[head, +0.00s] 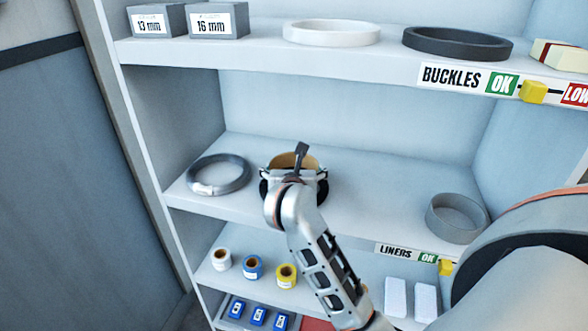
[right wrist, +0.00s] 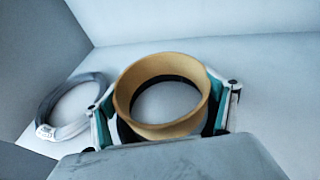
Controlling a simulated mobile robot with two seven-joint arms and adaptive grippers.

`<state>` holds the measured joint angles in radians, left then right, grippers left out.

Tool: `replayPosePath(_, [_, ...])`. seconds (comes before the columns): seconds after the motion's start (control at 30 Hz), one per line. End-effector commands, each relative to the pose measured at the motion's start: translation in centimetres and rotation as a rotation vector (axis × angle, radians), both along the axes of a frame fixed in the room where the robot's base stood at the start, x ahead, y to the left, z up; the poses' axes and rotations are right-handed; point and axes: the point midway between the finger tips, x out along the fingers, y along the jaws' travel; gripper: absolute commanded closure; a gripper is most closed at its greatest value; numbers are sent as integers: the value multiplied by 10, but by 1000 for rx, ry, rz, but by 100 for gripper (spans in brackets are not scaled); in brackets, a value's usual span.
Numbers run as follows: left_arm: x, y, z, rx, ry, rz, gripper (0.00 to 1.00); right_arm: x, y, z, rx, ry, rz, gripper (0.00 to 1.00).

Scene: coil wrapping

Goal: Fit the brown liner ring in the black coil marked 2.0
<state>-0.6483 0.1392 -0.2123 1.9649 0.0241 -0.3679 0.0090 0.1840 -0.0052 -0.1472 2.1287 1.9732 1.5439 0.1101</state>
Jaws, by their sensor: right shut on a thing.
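The brown liner ring (head: 283,160) is between the fingers of my right gripper (head: 294,173), above the middle shelf; my wrist covers part of it. In the right wrist view the teal-padded fingers are shut on the liner ring (right wrist: 130,85) from both sides. The black coil (head: 322,191) is under the liner; its dark rim (right wrist: 211,122) shows below the liner and through its opening. I cannot tell whether the liner's lower edge is inside the coil. The coil's 2.0 mark is hidden. My left gripper is not in view.
A grey coil (head: 219,175) lies close to the left on the same shelf, and a grey ring (head: 456,217) sits at the right. The shelf between is clear. Above are a white ring (head: 332,33) and a dark ring (head: 458,43). Small spools (head: 253,267) stand below.

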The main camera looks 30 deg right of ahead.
Motion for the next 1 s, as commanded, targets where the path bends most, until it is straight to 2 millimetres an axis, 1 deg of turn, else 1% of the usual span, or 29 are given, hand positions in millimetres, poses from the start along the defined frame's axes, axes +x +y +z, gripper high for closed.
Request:
replayPosePath(0.67, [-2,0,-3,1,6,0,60,0,0,0,0,0,0,36])
replayPosePath(1.0, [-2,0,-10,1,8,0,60,0,0,-7,-1,-1,0,36])
